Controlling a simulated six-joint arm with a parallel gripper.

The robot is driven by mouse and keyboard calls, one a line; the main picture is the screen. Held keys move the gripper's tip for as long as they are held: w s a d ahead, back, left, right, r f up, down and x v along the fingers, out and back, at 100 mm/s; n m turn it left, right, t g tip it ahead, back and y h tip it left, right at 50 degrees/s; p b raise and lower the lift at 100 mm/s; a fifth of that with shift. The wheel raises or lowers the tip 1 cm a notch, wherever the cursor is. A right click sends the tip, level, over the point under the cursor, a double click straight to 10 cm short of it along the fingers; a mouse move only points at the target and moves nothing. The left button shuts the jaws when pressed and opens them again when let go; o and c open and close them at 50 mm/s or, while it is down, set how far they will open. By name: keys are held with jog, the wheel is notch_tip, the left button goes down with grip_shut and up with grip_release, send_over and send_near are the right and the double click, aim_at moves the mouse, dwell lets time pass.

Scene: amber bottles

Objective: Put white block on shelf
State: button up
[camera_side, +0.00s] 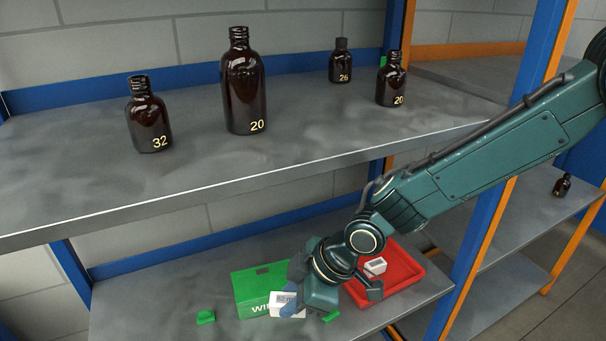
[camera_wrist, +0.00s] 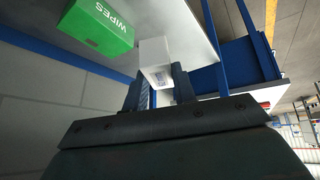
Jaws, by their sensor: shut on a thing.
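A white block (camera_side: 287,305) with a printed label is held in my gripper (camera_side: 291,298), just above or on the lower shelf (camera_side: 130,300); I cannot tell whether it touches. In the wrist view the white block (camera_wrist: 155,52) sits between the two fingers of my gripper (camera_wrist: 160,82), label side showing. My gripper is shut on it, in front of the green WIPES box. A second, smaller white block (camera_side: 375,266) lies in the red tray (camera_side: 420,268). The upper shelf (camera_side: 200,175) is above my gripper.
Amber bottles numbered 32 (camera_side: 148,118), 20 (camera_side: 243,85), 26 (camera_side: 341,62) and another 20 (camera_side: 391,82) stand on the upper shelf. Its front and middle are clear. The green WIPES box (camera_side: 250,290) and small green pieces (camera_side: 206,317) are on the lower shelf. A blue post (camera_side: 485,215) stands right.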

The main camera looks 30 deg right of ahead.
jog(key=w+d+r+m+t+h, duration=0.1)
jog(key=d+r+m+h, duration=0.2)
jog(key=d, duration=1.3)
jog(key=w+d+r+m+t, duration=0.15)
jog(key=d+m, duration=0.25)
jog(key=d, duration=1.2)
jog(key=s+a+r+n+g+y, duration=0.1)
jog(key=s+a+r+n+y, duration=0.15)
jog(key=s+a+r, duration=0.55)
jog(key=s+a+r+m+h, duration=0.1)
jog(key=a+r+m+h, duration=0.1)
jog(key=a+r, duration=0.5)
jog(key=s+a+r+m+h, duration=0.1)
jog(key=a+r+m, duration=0.2)
jog(key=r, duration=0.7)
jog(key=w+a+r+m, duration=0.1)
jog(key=w+r, duration=0.1)
jog(key=w, duration=0.3)
jog(key=w+a+r+m+h, duration=0.1)
jog(key=w, duration=0.4)
jog(key=w+a+r+m, duration=0.1)
jog(key=w+r, duration=0.1)
jog(key=w, duration=0.3)
jog(key=shift+a+r+t+h, duration=0.2)
jog(key=shift+r+t+h, duration=0.1)
jog(key=shift+t+h, duration=0.05)
jog(key=shift+w+d, duration=0.15)
jog(key=shift+w, duration=0.6)
jog(key=shift+f, duration=0.1)
jog(key=shift+f, duration=2.35)
